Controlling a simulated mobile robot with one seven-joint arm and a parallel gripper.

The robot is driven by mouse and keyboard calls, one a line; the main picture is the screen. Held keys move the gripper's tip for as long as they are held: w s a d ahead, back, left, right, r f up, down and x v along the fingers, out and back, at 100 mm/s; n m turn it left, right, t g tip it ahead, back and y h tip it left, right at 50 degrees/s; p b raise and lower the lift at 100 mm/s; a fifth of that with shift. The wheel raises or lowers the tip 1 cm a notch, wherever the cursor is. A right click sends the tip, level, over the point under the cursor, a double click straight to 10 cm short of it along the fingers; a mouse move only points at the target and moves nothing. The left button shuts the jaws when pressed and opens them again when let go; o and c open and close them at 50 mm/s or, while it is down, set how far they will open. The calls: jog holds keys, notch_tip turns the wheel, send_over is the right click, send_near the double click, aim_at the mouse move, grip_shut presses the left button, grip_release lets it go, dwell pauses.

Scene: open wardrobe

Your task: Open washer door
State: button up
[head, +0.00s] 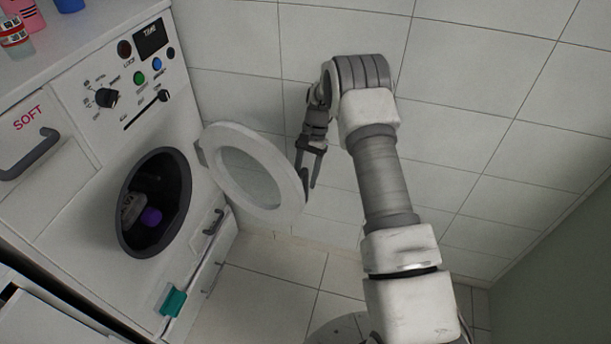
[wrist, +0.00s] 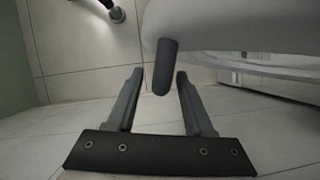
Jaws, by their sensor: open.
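The white round washer door (head: 252,172) stands swung wide open to the right of the drum opening (head: 155,202), in the head view. Inside the dark drum lie a purple item (head: 150,217) and a greyish one. My gripper (head: 307,182) is at the outer edge of the door, fingers pointing down. In the wrist view my gripper (wrist: 160,76) is open, with the dark door handle (wrist: 164,68) between or just beyond its fingertips. The white door rim (wrist: 240,25) fills the upper right of that view. Whether a finger touches the handle I cannot tell.
The washer's control panel (head: 130,75) has a knob, buttons and a display. Bottles (head: 15,37) stand on top. A teal item (head: 172,300) hangs low on the front. A tiled wall (head: 480,90) is close behind my arm; the floor (head: 270,275) below the door looks clear.

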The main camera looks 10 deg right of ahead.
aim_at(307, 169)
jog(key=r, duration=0.1)
jog(key=r+p, duration=0.1)
jog(key=r, duration=0.2)
jog(key=shift+s+d+r, duration=0.1)
jog(key=shift+d+r, duration=0.2)
jog(key=shift+r, duration=0.05)
jog(key=s+d+r+p, duration=0.2)
jog(key=s+d+r, duration=0.3)
jog(key=d, duration=0.4)
jog(key=shift+s+d+r, duration=0.25)
jog(key=shift+d+r, duration=0.15)
jog(key=shift+r, duration=0.15)
jog(key=shift+c, duration=0.2)
